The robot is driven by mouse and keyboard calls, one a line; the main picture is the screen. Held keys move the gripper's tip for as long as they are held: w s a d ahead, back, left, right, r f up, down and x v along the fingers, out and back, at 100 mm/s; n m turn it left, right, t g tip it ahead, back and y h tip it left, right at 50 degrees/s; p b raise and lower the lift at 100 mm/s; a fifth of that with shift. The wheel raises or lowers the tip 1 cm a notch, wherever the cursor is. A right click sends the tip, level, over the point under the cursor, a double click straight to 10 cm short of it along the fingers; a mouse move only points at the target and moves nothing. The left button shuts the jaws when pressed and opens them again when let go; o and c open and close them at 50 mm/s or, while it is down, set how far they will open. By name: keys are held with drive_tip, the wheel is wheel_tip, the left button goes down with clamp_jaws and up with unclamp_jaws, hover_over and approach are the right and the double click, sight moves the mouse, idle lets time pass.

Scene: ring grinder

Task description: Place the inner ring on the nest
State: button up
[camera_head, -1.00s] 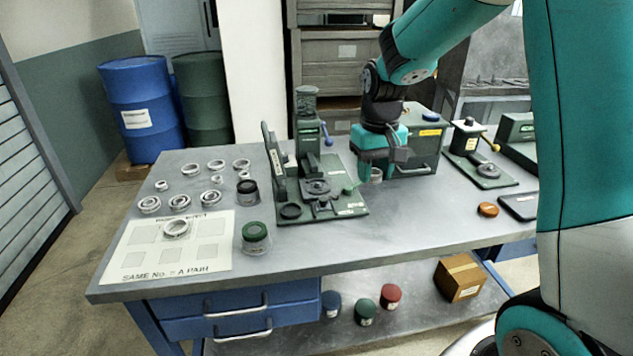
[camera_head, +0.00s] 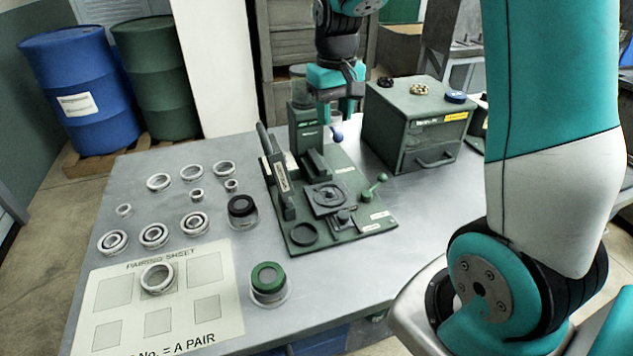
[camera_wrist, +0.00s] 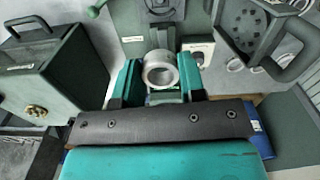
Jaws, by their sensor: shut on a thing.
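My gripper (camera_head: 336,112) is shut on a small pale metal inner ring (camera_wrist: 159,72), seen end-on between the teal fingers in the wrist view. In the head view the ring is small and hard to make out. A square plate with a round centre (camera_head: 329,197) sits mid-fixture, below and in front of the gripper. A round recessed cup (camera_head: 303,234) is at the fixture's front left. I cannot tell which is the nest.
A green box (camera_head: 415,125) stands to the right. Several rings, two capped jars and a pairing sheet (camera_head: 215,318) bearing a ring (camera_head: 157,278) lie left.

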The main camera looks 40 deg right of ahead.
sight(330, 191)
drive_tip(key=f+p, duration=0.1)
drive_tip(key=f, duration=0.9)
drive_tip(key=f+p, duration=0.1)
drive_tip(key=f, duration=0.9)
drive_tip(key=shift+w+p, duration=0.2)
drive_tip(key=shift+p, duration=0.1)
drive_tip(key=o, duration=0.9)
drive_tip(key=shift+f, duration=0.1)
drive_tip(key=shift+o, duration=0.2)
wheel_tip(330, 191, up, 12)
drive_tip(key=f+b, duration=0.1)
drive_tip(key=b, duration=0.1)
drive_tip(key=s+a+r+n+y, duration=0.1)
drive_tip(key=s+a+r+n, duration=0.1)
drive_tip(key=s+a+r, duration=0.3)
drive_tip(key=s+a+r+n+y, duration=0.1)
drive_tip(key=a+r, duration=0.2)
drive_tip(key=a, duration=0.3)
drive_tip(key=s+a+r+n+y, duration=0.1)
drive_tip(key=s+a+r+n, duration=0.2)
drive_tip(key=s+a, duration=0.2)
drive_tip(key=s+a+r+n+y, duration=0.1)
drive_tip(key=s+a+r+n, duration=0.2)
drive_tip(key=s+a, duration=0.3)
drive_tip(key=s, duration=0.5)
drive_tip(key=shift+a, duration=0.15)
